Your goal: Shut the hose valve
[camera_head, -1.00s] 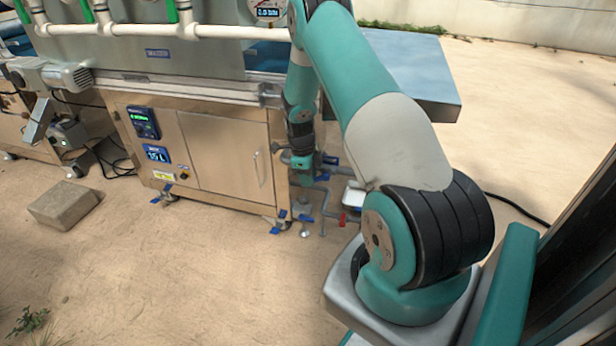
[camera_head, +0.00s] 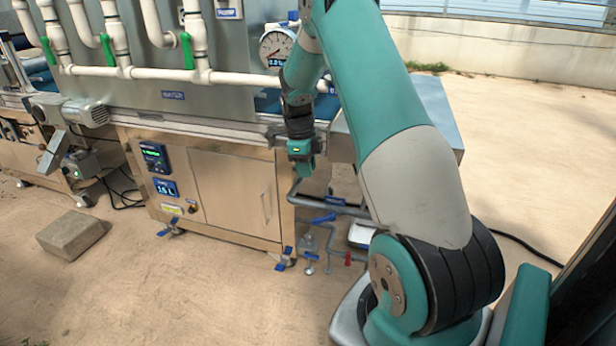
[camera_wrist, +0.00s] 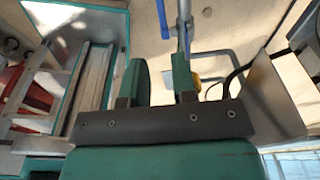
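A low cluster of grey pipes stands right of the machine cabinet in the head view. It carries a blue lever (camera_head: 323,218) and, lower down, a small red handle (camera_head: 348,258). I cannot tell for sure which is the hose valve. My gripper (camera_head: 302,172) points down beside the cabinet's right edge, above and left of the blue lever and apart from it. In the wrist view its two teal fingers (camera_wrist: 159,82) stand apart with nothing seen between them. A grey bar with blue parts (camera_wrist: 184,22) shows beyond the right finger, and something yellow is partly hidden behind that finger.
The steel cabinet (camera_head: 232,188) with a control panel stands left of my gripper. White pipes with green handles (camera_head: 187,50) and a round gauge (camera_head: 276,48) are above. A metal shelf (camera_head: 435,105) juts out at right. A stone block (camera_head: 70,235) lies on open sandy ground.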

